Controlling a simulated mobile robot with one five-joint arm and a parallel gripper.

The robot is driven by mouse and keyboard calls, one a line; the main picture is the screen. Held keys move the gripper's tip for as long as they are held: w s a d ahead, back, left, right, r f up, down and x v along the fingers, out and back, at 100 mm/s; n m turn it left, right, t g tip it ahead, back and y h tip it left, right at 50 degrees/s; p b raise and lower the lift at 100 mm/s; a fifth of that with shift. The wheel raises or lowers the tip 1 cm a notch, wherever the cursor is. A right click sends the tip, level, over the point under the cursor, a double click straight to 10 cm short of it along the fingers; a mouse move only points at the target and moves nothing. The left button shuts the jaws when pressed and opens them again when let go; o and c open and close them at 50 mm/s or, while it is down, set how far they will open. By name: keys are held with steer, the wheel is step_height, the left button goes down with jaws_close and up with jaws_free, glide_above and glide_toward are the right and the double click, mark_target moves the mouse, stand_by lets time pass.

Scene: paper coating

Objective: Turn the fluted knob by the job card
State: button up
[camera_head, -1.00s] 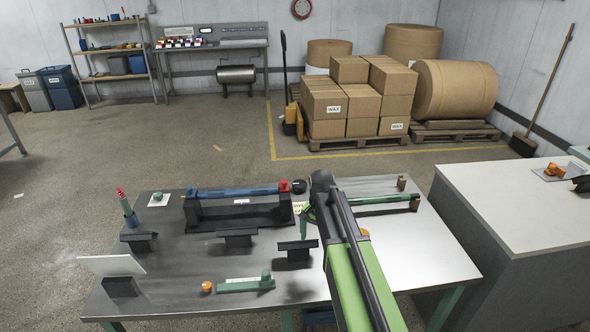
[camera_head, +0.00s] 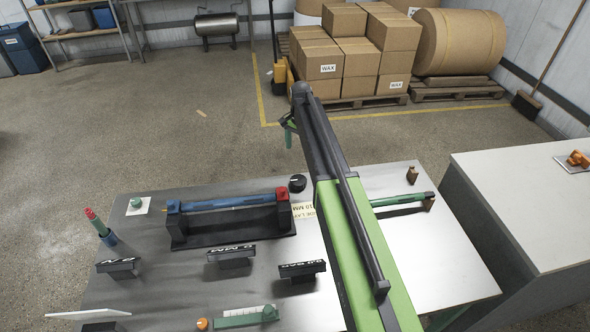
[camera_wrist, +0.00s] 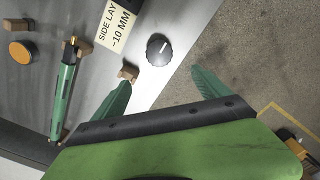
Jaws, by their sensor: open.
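The fluted knob (camera_head: 297,183) is a round black dial on the far part of the metal table, just beyond the job card (camera_head: 304,213). In the wrist view the knob (camera_wrist: 158,49) shows a white pointer line, and the card (camera_wrist: 115,30) beside it reads "SIDE LAY -10 MM". My gripper (camera_head: 289,128) is raised and appears past the table's far edge in the head view. In the wrist view my gripper (camera_wrist: 161,76) has its two green fingers spread and empty, with the knob visible beyond the gap, not touched. My arm hides part of the card.
A blue roller (camera_head: 225,202) with a red end block (camera_head: 283,194) sits left of the knob. A green rod (camera_head: 397,199) on brown supports lies to the right. Black sign blocks, a green slide (camera_head: 246,317) and an orange knob (camera_head: 202,323) stand nearer. A grey cabinet (camera_head: 530,200) adjoins on the right.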

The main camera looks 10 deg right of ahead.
steer(key=r, duration=0.2)
steer(key=b, duration=1.8)
glide_toward(298, 180)
step_height(298, 180, down, 9)
steer(key=shift+w+d+f, duration=0.1)
steer(key=shift+f, duration=0.05)
steer(key=shift+p, duration=0.35)
steer(key=shift+c, duration=0.4)
steer(key=c, duration=1.3)
